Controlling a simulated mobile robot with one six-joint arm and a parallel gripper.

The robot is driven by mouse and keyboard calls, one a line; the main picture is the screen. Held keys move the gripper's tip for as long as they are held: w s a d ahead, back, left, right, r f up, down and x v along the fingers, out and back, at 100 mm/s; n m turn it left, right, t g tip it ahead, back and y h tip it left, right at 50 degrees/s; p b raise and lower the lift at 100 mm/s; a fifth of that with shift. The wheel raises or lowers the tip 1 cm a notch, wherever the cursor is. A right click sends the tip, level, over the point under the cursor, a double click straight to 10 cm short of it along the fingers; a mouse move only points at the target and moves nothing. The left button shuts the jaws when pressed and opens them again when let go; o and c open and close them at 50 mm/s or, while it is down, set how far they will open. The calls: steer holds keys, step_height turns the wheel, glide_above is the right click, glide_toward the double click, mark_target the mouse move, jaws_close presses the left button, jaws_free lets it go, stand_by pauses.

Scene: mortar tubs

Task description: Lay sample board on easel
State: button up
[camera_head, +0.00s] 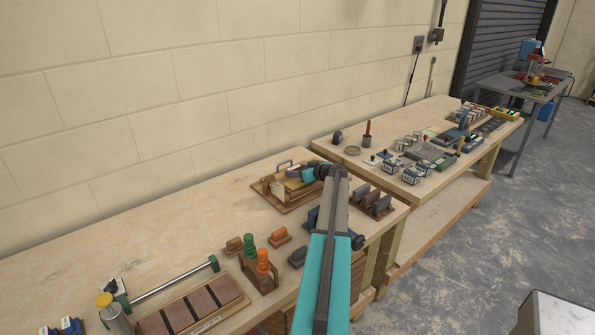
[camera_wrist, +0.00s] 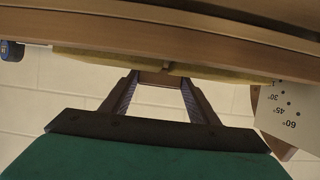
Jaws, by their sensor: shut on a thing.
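In the head view my gripper (camera_head: 308,174) is at a wooden stand, which I take for the easel (camera_head: 300,207), on the near bench. A tan board (camera_head: 293,184), probably the sample board, is at the stand beside my gripper. In the wrist view the fingers of my gripper (camera_wrist: 158,80) close on a small brown part at the edge of a yellowish board (camera_wrist: 100,62). A brown wooden ledge (camera_wrist: 150,32) spans the picture just above that edge. A white angle plate marked 30°, 45° and 60° (camera_wrist: 290,112) is at the right. Whether board and ledge touch is unclear.
A rack with dark upright pieces (camera_head: 371,203) stands right of the stand. Orange and green stacked pieces (camera_head: 262,262), small blocks (camera_head: 234,245) and a tray of brown tiles (camera_head: 192,306) lie nearer. The bench's left rear is clear. A second bench (camera_head: 440,120) holds several tools.

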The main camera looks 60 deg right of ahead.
steer(key=o, duration=1.4)
steer(key=shift+s, duration=0.1)
steer(key=shift+b+v, duration=1.85)
steer(key=shift+v, duration=4.1)
